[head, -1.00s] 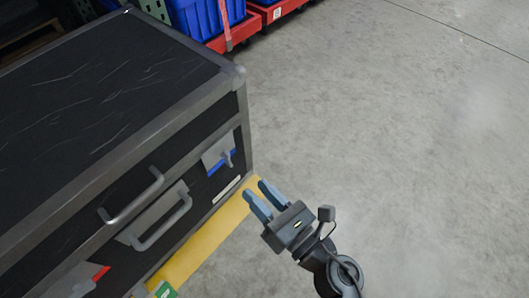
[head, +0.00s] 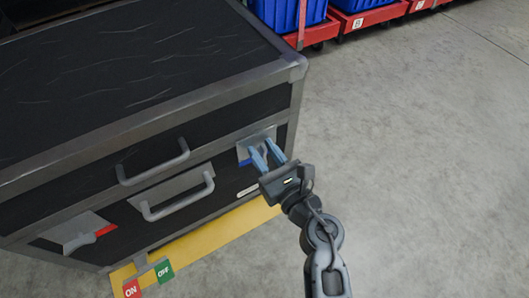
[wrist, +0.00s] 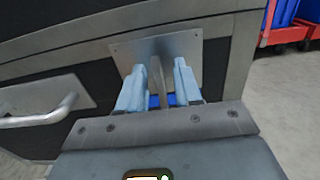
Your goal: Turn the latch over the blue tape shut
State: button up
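The blue-tape latch has a grey metal plate (head: 243,149) on the front of a black case (head: 130,95), near its right corner. In the wrist view the plate (wrist: 188,47) fills the upper middle, with its lever (wrist: 157,80) sticking out toward me. The blue tape (wrist: 172,100) shows low behind the fingers. My gripper (head: 266,155) is at the latch with its pale blue fingers apart. In the wrist view the fingers (wrist: 158,85) stand on either side of the lever, with gaps visible. The lever is largely hidden in the head view.
Another latch (head: 84,231) with red tape is at the case's lower left. Two handles (head: 155,168) (head: 180,198) stick out left of my gripper. A yellow strip (head: 215,230) with red ON and green OFF tags lies below. Blue totes on red dollies (head: 370,17) stand behind; floor at right is clear.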

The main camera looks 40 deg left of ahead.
grip_shut()
dwell(0.3)
jog(key=shift+r+m+p, duration=0.15)
jog(key=shift+m+p, duration=0.3)
jog(key=shift+m, duration=0.05)
jog(key=shift+w+m+p, duration=0.1)
jog(key=shift+m+p, duration=0.65)
jog(key=shift+m, duration=0.35)
jog(key=m+p, duration=0.3)
jog(key=m, duration=0.2)
jog(key=shift+w+d, duration=0.1)
jog(key=shift+w, duration=0.05)
jog(key=m+p, duration=0.1)
jog(key=m, duration=0.2)
jog(key=m+p, duration=0.2)
jog(key=shift+f+m, duration=0.2)
jog(key=shift+m, duration=0.2)
jog(key=shift+w+f+m+p, duration=0.15)
jog(key=shift+m+p, duration=0.6)
jog(key=shift+m, duration=1.25)
jog(key=shift+f, duration=0.1)
